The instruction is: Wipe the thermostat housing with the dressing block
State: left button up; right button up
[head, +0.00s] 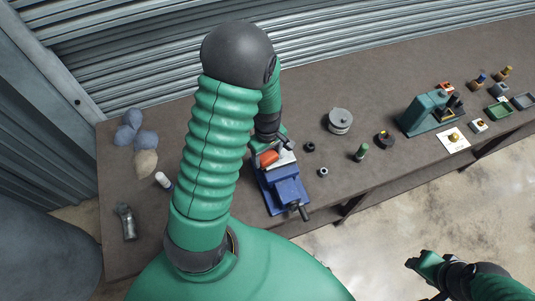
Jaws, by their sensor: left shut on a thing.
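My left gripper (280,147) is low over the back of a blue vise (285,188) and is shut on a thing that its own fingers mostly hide. An orange-red piece (268,158) shows right at the gripper, above the vise's pale jaws (285,159). I cannot tell for sure whether it is the dressing block or the thermostat housing, or whether it touches the jaws. My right gripper (424,264) is at the lower right, over the floor in front of the table; its fingers are too small to read.
The brown table (230,120) holds a grey round part (340,120), a black ring (384,140), a green-topped piece (361,152) and a green machine (430,111). Corrugated shutter stands behind.

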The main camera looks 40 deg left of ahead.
pick_arm(q)
jog(key=shift+f, duration=0.45)
jog(key=shift+w+d+r, duration=0.1)
